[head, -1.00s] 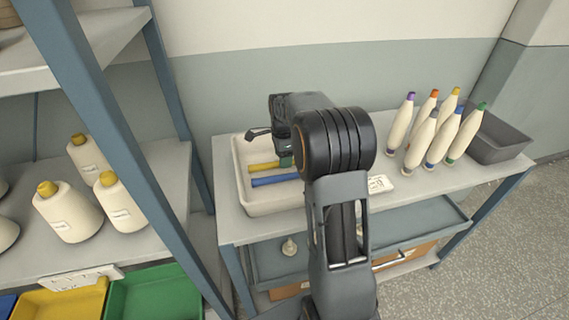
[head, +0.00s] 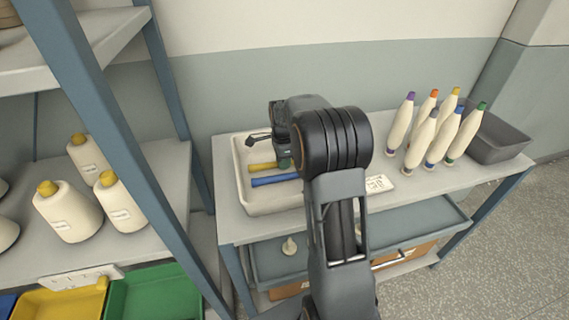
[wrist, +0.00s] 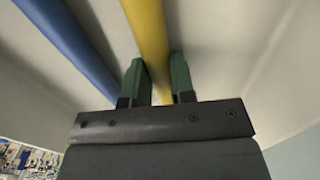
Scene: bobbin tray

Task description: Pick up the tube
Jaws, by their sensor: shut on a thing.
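A yellow tube (head: 261,166) and a blue tube (head: 275,180) lie side by side in a white tray on the table. In the wrist view the yellow tube (wrist: 148,30) runs between the two green fingers of my gripper (wrist: 158,75), and the blue tube (wrist: 75,45) lies to the left, outside them. My gripper (head: 286,161) is shut on the yellow tube near its right part in the head view. My arm hides the right end of the tubes there. I cannot tell whether the yellow tube touches the tray floor.
The white tray (head: 250,209) has raised walls around the tubes. A white label card (head: 379,184) lies right of my arm. Several cream bobbins (head: 443,138) with coloured tips stand further right, beside a grey bin (head: 497,141). A blue shelf post (head: 115,150) stands left.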

